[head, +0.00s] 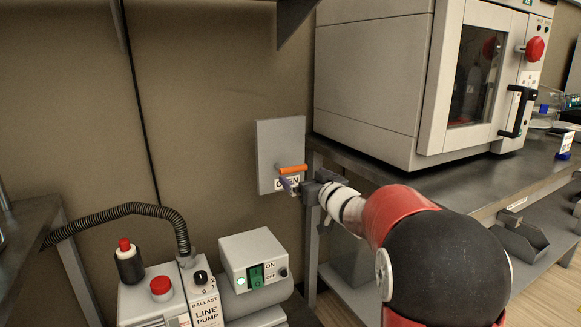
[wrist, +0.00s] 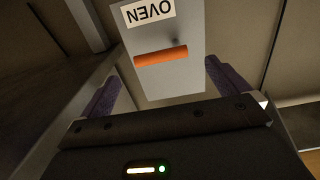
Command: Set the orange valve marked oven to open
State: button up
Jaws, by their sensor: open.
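The orange valve handle (head: 293,169) lies about level on a grey wall plate (head: 280,140). A white label (head: 280,182) below the handle is partly covered by my gripper (head: 296,186). In the wrist view the plate appears upside down, with the label reading OVEN (wrist: 148,12) and the orange handle (wrist: 161,57) lying crosswise. My gripper (wrist: 162,70) is open, with one purple-grey finger on each side of the plate in that view. The handle shows in the gap between the fingers, apart from both. I cannot tell the exact distance to it.
A large oven (head: 385,75) stands on a grey bench (head: 465,180) right of the plate. Below left are a line pump (head: 165,300) with a black hose (head: 130,208) and a switch box (head: 252,258). Bare wall (head: 205,100) lies left of the plate.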

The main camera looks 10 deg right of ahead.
aim_at(295, 170)
jog(key=x, duration=0.7)
jog(key=c, duration=1.1)
